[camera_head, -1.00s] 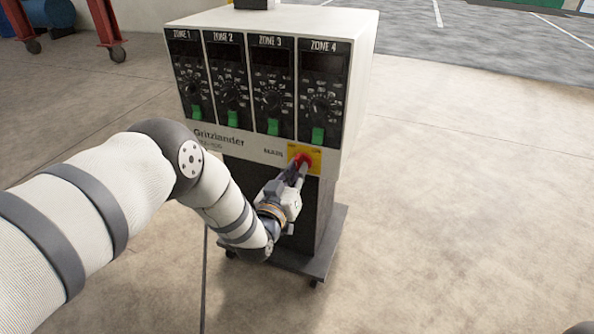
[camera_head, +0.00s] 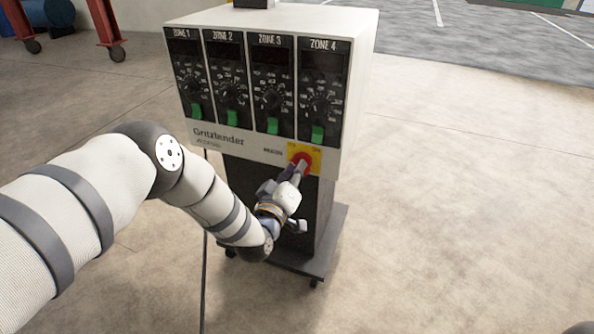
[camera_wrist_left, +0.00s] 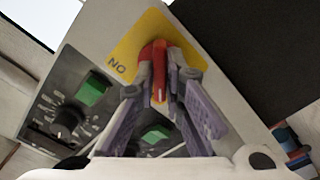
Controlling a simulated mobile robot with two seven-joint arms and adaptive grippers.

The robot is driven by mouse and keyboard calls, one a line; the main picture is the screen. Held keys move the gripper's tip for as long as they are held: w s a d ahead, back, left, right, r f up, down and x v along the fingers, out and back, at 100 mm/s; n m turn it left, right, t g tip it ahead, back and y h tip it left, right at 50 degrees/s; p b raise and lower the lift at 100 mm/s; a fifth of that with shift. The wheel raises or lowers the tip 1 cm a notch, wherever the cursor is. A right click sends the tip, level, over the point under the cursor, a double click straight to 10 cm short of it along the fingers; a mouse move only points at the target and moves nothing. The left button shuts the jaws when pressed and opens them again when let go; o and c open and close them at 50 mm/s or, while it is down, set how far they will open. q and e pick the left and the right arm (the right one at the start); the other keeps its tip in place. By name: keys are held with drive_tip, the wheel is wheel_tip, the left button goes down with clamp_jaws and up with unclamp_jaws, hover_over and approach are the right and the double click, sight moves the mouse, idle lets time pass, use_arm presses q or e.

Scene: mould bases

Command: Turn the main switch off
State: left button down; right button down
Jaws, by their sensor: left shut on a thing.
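The main switch is a red rotary knob (camera_head: 302,160) on a yellow plate (camera_head: 316,155), low on the right of the white controller box's front. In the left wrist view, the red knob (camera_wrist_left: 158,72) sits between my left fingertips, with the yellow plate (camera_wrist_left: 128,48) around it. My left gripper (camera_head: 299,169) is shut on the knob, and its fingers hide part of it. The wrist view is tilted relative to the box. The plate's lettering is partly hidden, with "NO" or "ON" showing in the wrist view. My right gripper is not in view.
The controller box (camera_head: 265,147) has several zone panels with dials and green switches (camera_head: 318,134). It stands on a dark wheeled base (camera_head: 300,262). A cable (camera_head: 204,270) hangs at its left. A red wheeled frame (camera_head: 104,22) stands at back left. Floor to the right is clear.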

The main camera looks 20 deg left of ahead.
use_arm(q)
drive_tip(key=shift+f, duration=0.1)
drive_tip(key=c, duration=1.7)
unclamp_jaws()
drive_tip(key=s, duration=1.2)
drive_tip(key=shift+a, duration=0.2)
